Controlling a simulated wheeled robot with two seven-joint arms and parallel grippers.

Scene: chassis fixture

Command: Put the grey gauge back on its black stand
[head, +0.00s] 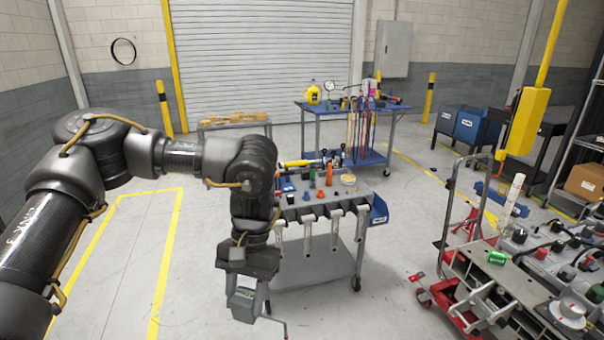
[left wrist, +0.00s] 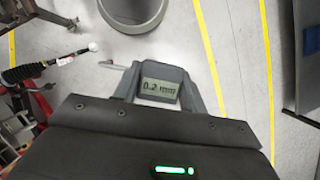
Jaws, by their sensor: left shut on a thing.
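My left gripper (head: 246,290) hangs pointing down in front of the grey tool cart, its fingers shut on the grey gauge (head: 244,306). A thin probe sticks out from the gauge's lower right. In the left wrist view, the gauge (left wrist: 160,84) sits between the fingers, and its display reads 0.2 mm. The gauge is in the air, with floor behind it. I cannot pick out the black stand for certain in either view. My right gripper is not in view.
A grey cart (head: 318,213) with tools and hanging tubes stands just behind the gripper. A blue-topped table (head: 345,152) is farther back. A crowded chassis fixture (head: 500,305) with red parts is at the right. Open floor (head: 385,280) lies between cart and fixture.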

